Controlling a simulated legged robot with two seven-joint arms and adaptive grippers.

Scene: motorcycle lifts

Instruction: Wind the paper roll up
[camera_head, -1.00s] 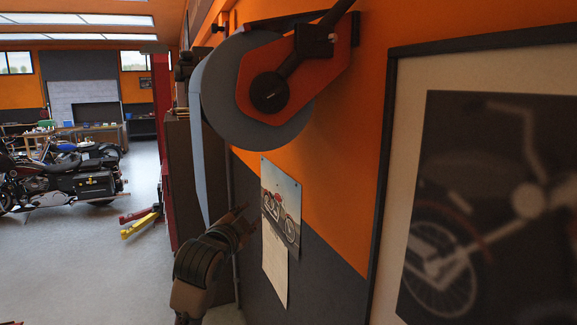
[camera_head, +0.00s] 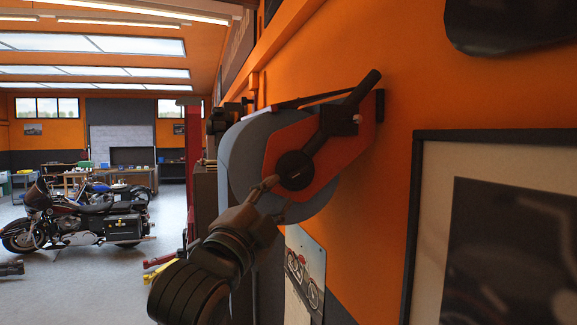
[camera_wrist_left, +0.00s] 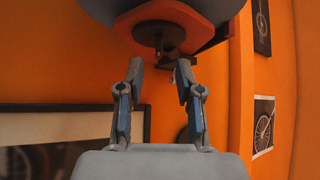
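The grey-blue paper roll (camera_head: 240,160) hangs on the orange wall in a red bracket (camera_head: 345,150). A black crank handle (camera_head: 345,110) runs from the round black hub (camera_head: 295,169) up to the right. My left gripper (camera_head: 269,184) is just below and left of the hub, in front of the roll's lower part. In the left wrist view my left gripper (camera_wrist_left: 159,68) is open and empty, its fingers apart below the hub (camera_wrist_left: 158,37). No hanging paper strip shows now; my arm covers the area below the roll. My right gripper is not in view.
A framed motorcycle picture (camera_head: 412,230) hangs on the wall at the right. A calendar (camera_head: 305,268) hangs below the roll, partly behind my arm. Motorcycles (camera_head: 85,225) stand on the open floor at the far left.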

